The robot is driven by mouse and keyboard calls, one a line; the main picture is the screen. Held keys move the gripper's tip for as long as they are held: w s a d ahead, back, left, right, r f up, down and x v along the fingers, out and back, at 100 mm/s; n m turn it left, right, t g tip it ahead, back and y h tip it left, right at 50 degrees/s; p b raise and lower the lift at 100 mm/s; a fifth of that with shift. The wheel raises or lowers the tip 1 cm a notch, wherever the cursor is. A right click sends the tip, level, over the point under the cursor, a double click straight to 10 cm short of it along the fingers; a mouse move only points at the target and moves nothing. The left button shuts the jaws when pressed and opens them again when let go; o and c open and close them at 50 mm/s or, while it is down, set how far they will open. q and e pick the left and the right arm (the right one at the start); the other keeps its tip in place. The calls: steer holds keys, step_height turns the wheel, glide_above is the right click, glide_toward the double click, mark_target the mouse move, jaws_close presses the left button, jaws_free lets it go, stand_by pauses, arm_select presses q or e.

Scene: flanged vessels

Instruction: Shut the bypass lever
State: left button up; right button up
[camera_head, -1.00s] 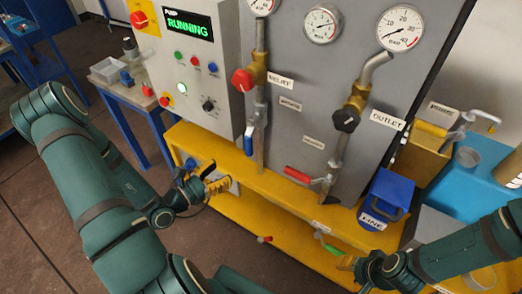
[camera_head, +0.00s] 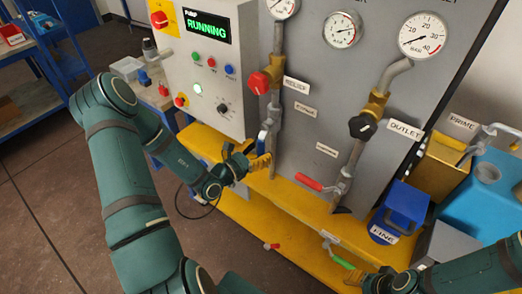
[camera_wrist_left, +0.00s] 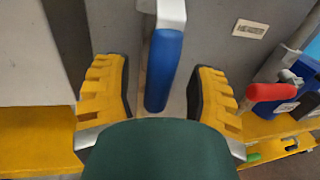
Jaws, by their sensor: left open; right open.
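The blue lever (camera_head: 262,136) hangs down along the left pipe of the grey panel. Its small nearby label is too blurred to read, so I cannot confirm it is the bypass. My left gripper (camera_head: 248,160) is at this lever. In the left wrist view the blue handle (camera_wrist_left: 163,72) hangs between the open yellow-padded fingers of my left gripper (camera_wrist_left: 160,88), with a visible gap on each side. A red lever (camera_head: 309,182) sits on the right pipe and shows in the left wrist view (camera_wrist_left: 272,91). My right gripper (camera_head: 360,280) is low at the bottom edge, partly cut off.
The pump box (camera_head: 208,65) reads RUNNING, left of the lever. A red knob (camera_head: 259,83) is above it and a black knob (camera_head: 362,127) to the right. A yellow ledge (camera_head: 285,190) runs below.

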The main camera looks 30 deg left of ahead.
arm_select(q)
steer(key=shift+w+d, duration=0.15)
steer(key=shift+w, duration=0.25)
jaws_close()
